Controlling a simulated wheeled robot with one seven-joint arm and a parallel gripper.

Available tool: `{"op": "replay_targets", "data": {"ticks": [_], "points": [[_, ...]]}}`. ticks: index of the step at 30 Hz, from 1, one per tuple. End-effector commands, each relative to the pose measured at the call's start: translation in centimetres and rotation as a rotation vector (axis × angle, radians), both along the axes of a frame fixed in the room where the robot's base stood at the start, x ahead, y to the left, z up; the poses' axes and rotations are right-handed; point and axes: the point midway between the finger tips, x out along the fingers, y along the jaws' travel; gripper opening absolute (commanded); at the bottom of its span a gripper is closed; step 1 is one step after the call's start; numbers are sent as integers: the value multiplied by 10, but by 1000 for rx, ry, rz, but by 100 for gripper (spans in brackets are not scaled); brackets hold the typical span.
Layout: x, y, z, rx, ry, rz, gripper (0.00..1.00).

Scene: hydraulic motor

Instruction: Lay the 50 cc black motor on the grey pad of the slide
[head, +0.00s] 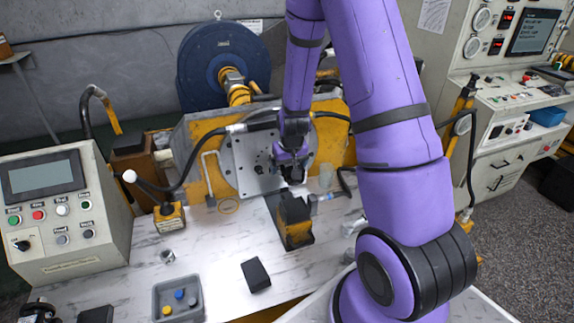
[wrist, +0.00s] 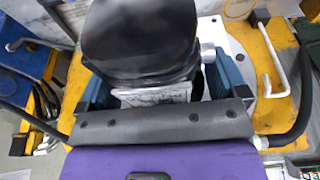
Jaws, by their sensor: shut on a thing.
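My gripper (head: 290,160) is shut on the black motor (head: 293,174) in front of the upright plate. In the wrist view the motor (wrist: 140,40) is a large rounded black body with a pale label, between the blue fingers of my gripper (wrist: 163,85). A yellow and dark block (head: 295,222), which seems to be part of the slide, stands on the bench just below the motor. A dark grey strip (head: 273,208) shows beside it. I cannot tell clearly which surface is the pad, or whether the motor touches anything below it.
The grey mounting plate (head: 245,165) on a yellow frame stands close behind my gripper. A control box (head: 65,215) is at the left. A grey tray (head: 178,299) with small coloured parts and a black block (head: 256,275) lie in front. Hoses run near the plate.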

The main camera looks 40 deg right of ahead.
Motion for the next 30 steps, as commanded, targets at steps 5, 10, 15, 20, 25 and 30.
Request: {"op": "replay_targets", "data": {"ticks": [5, 10, 15, 20, 25, 30], "points": [[1, 0, -13, 0, -1, 0, 35], [1, 0, -28, -1, -1, 1, 35], [1, 0, -42, -1, -2, 0, 35], [1, 0, -55, 0, -2, 1, 35], [1, 0, -69, 0, -2, 1, 35], [1, 0, -79, 0, -1, 1, 35]]}}
